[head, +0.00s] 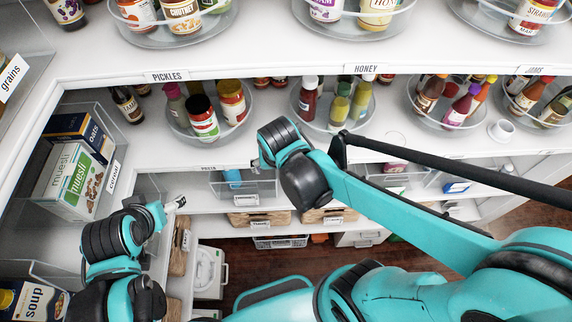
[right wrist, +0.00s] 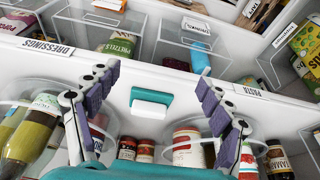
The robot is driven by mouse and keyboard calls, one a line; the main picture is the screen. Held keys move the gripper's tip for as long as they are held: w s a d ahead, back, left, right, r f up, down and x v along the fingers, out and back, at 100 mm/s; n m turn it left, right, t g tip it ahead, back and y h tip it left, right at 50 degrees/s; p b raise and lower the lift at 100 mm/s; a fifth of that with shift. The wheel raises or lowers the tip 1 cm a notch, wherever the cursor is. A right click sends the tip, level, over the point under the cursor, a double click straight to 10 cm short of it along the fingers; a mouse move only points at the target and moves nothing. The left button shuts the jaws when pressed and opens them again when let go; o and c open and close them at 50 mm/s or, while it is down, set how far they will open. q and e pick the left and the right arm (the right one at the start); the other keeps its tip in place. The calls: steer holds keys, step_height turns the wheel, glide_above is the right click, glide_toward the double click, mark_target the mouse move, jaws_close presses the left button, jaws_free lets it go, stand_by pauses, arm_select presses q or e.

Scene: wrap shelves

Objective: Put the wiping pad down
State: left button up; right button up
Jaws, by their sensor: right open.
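The wiping pad (right wrist: 151,103) shows in the right wrist view as a small teal and white block. It rests against a white shelf surface, between the spread fingers of my right gripper (right wrist: 157,74) and apart from both. My right gripper is open and empty. In the head view only a small part of its end (head: 257,163) shows past the arm, and I cannot make out the pad there. My left gripper (head: 178,203) is at the lower left in the head view, away from the pad. Its fingers are too small to tell open from shut.
In the right wrist view, a clear bowl of jars (right wrist: 190,148) sits below the pad and clear bins (right wrist: 185,45) sit above it. In the head view, bowls of bottles (head: 208,108) crowd the middle shelf, and cereal boxes (head: 72,182) stand at the left.

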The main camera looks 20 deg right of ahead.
steer(key=s+d+r+n+t, duration=0.2)
steer(key=s+d+r+t, duration=0.1)
steer(key=s+d+r, duration=0.1)
step_height(320, 180, up, 2)
steer(key=shift+s+d+r+n+y, duration=0.1)
steer(key=shift+s+d+n+y, duration=0.3)
steer(key=shift+d, duration=0.35)
